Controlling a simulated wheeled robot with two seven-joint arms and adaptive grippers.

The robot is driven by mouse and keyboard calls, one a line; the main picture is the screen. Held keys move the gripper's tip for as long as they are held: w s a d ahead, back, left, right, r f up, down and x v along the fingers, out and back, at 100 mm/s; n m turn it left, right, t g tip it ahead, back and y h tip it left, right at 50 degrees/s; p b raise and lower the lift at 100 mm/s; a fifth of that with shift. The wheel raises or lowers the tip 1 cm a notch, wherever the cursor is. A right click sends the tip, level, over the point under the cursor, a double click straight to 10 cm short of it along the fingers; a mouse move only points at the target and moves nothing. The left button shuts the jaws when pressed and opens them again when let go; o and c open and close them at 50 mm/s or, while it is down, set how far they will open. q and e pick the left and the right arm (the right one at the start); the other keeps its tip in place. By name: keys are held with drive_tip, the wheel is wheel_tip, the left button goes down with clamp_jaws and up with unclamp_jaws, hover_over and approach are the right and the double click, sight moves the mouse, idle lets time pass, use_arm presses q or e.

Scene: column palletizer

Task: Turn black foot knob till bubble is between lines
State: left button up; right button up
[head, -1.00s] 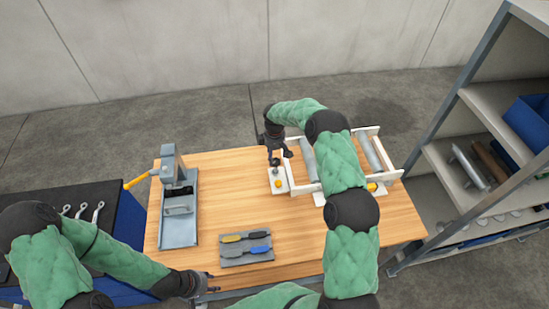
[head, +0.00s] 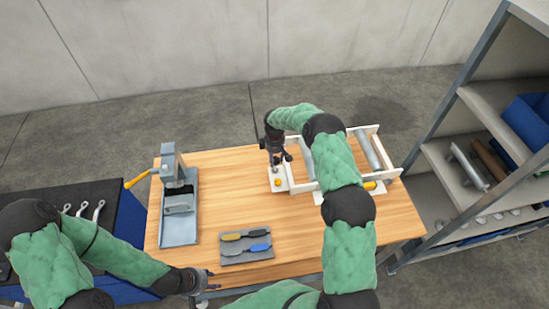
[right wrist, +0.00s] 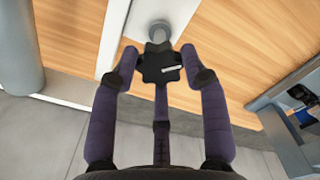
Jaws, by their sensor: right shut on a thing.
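The black foot knob (right wrist: 161,64), a lobed star shape with a pale pointer mark, sits between the fingertips of my right gripper (right wrist: 160,68) in the right wrist view. The fingers are shut on it from both sides. A round grey part (right wrist: 159,31) shows just beyond the knob. In the head view my right gripper (head: 277,160) covers the knob at the left end of the white roller frame (head: 311,187). No bubble or lines can be made out. My left gripper (head: 208,283) is empty at the table's front edge; its opening is too small to judge.
A grey lever press (head: 178,222) with a yellow handle stands on the wooden table's left. A grey tray (head: 250,258) holds yellow and blue handled tools. A shelf (head: 470,155) stands at right. The table's middle is clear.

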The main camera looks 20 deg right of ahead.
drive_tip(key=shift+a, duration=0.1)
drive_tip(key=shift+w+f+m+b, duration=0.15)
drive_tip(key=shift+m+b, duration=0.25)
drive_tip(key=shift+b, duration=0.5)
drive_tip(key=m+b, duration=0.2)
drive_tip(key=b, duration=0.1)
drive_tip(key=shift+m+b, duration=1.5)
drive_tip(key=shift+m, duration=0.1)
drive_tip(key=shift+r+m+b, duration=0.2)
drive_tip(key=shift+m+b, duration=0.1)
drive_tip(key=shift+m, duration=0.2)
drive_tip(key=shift+r, duration=0.1)
